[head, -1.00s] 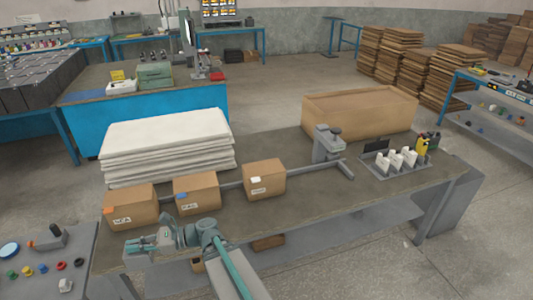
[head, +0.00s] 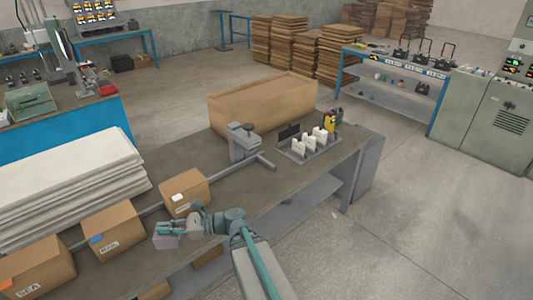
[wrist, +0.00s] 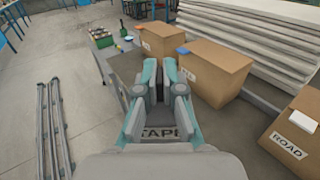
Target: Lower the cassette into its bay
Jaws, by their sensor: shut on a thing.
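My gripper (head: 178,232) is low in the head view, in front of the cartons and near the table's front edge. Its teal fingers also show in the wrist view (wrist: 161,78). They are shut on a small grey block (head: 167,242), mostly hidden between the fingers. A pale label (wrist: 160,133) reading something like "TAPE" shows between the finger bases; I cannot tell whether it is on the block. I cannot tell for sure that the block is the cassette. Several dark units with upright handles (head: 402,55) stand on a blue-framed rack at the right. No bay is clearly identifiable.
Three cartons, the nearest to my gripper being the right one (head: 184,192), stand along the table (head: 215,185). A clamp-like grey fixture (head: 243,143), a long brown box (head: 262,105) and a tray of white items (head: 310,148) are further right. Open floor (head: 400,200) lies beyond.

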